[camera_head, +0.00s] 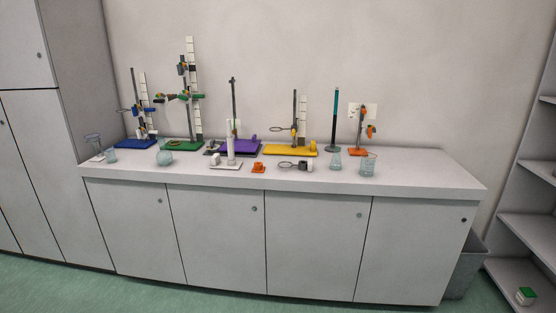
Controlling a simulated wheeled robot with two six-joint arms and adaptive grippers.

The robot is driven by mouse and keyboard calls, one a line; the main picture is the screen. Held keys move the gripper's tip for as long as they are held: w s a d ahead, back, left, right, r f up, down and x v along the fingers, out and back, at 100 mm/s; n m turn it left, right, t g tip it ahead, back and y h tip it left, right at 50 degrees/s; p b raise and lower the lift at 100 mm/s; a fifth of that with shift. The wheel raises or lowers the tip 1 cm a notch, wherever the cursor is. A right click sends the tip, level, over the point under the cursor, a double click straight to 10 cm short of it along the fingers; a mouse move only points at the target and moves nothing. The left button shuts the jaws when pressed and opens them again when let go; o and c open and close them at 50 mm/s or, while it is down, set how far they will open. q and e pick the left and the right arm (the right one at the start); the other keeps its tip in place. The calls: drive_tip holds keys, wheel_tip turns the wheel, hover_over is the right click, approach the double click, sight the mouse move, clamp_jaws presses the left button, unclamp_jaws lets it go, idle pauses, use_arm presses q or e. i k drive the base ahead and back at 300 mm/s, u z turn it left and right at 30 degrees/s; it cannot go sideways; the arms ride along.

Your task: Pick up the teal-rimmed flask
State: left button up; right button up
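Several small clear glass vessels with a teal tint stand on the white bench. A rounded flask (164,158) stands at the left front, before the green stand. A narrow conical flask (336,161) stands right of centre, in front of the black-and-teal rod stand. They are too small to tell for sure which has the teal rim. Neither of my grippers is in view, and nothing touches the vessels.
The bench (420,180) has free room at its right end. A beaker (368,168) stands beside the conical flask; a small glass (110,156) is far left. Blue, green, purple, yellow and orange stands line the back. An orange block (258,168) lies in front.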

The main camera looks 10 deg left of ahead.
sight(164, 158)
drive_tip(key=i, duration=1.05)
drive_tip(key=u, duration=1.35)
drive_tip(key=i, duration=1.65)
drive_tip(key=z, duration=1.4)
